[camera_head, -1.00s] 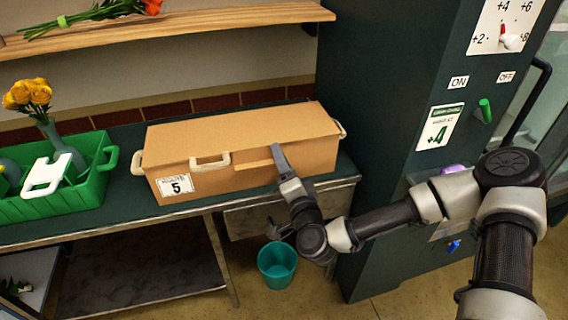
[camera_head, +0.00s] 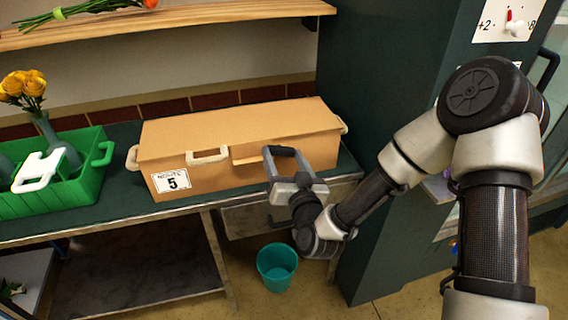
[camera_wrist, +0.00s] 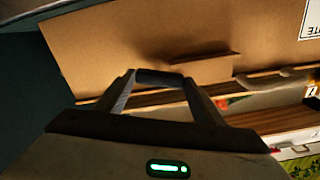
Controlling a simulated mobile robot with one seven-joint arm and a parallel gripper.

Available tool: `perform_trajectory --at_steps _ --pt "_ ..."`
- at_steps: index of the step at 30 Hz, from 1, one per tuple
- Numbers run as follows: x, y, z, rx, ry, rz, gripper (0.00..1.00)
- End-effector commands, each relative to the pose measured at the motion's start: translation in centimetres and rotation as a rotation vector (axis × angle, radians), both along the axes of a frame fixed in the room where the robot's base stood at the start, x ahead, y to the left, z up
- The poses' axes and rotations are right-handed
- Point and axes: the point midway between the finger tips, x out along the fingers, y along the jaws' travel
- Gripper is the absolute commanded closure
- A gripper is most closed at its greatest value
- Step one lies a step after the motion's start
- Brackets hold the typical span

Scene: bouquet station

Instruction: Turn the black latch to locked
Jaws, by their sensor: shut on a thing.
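A dark bar, which looks like the black latch (camera_head: 283,151), spans between the tips of my gripper (camera_head: 284,154) at the right part of the tan box's front (camera_head: 215,178). The wrist view shows the same dark bar (camera_wrist: 160,77) between the two grey fingertips (camera_wrist: 159,80), with the box's front panel (camera_wrist: 120,45) behind it. My gripper is shut on it. The fingers stand apart, one on each end of the bar. No locked or unlocked marking shows, and the latch's mount is hidden.
The box stands on a dark green bench (camera_head: 124,195) with pale handles and a "5" label (camera_head: 172,180). A green crate (camera_head: 85,170) is to its left. A teal bucket (camera_head: 277,268) stands on the floor below. A dark green cabinet (camera_head: 375,90) rises close on the right.

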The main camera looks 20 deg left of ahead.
Motion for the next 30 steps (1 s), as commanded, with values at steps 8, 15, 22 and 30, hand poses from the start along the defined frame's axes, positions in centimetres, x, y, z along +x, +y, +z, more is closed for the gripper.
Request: perform_trajectory --at_steps 8,15,22,30 --pt "-0.04 0.05 -0.16 -0.128 -0.080 0.001 0.60" --pt "-0.03 0.00 -0.11 -0.176 -0.105 0.000 0.60" --pt "-0.04 -0.02 -0.10 -0.185 -0.110 0.000 0.60" --pt "-0.04 -0.03 -0.13 -0.184 -0.108 0.000 0.31"
